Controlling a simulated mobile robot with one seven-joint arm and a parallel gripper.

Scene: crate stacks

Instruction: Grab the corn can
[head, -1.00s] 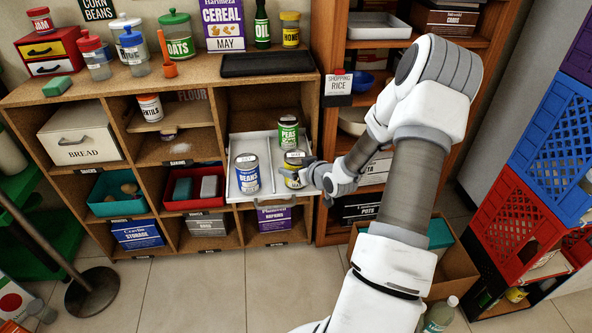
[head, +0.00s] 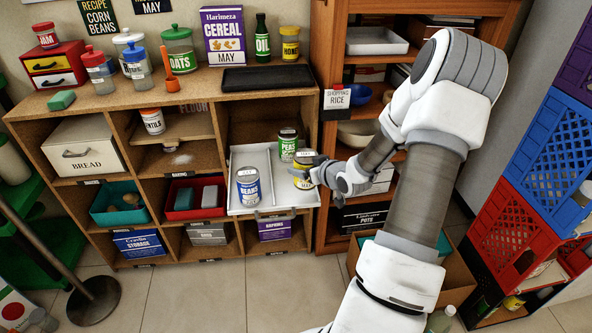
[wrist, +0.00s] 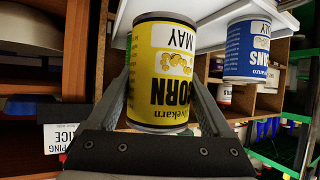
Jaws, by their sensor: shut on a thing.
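The yellow corn can (head: 303,182) is upright at the right side of the pulled-out white drawer (head: 238,165) in the head view. In the wrist view the corn can (wrist: 163,75) appears upside down, with CORN and MAY on its label. My gripper (head: 312,174) reaches in from the right and is shut on the corn can. In the wrist view its two fingers (wrist: 160,90) flank the can on both sides. The can appears raised slightly off the drawer floor.
A blue beans can (head: 248,187) stands at the drawer's front left, and a green peas can (head: 287,147) stands behind the corn can. The beans can also shows in the wrist view (wrist: 247,48).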

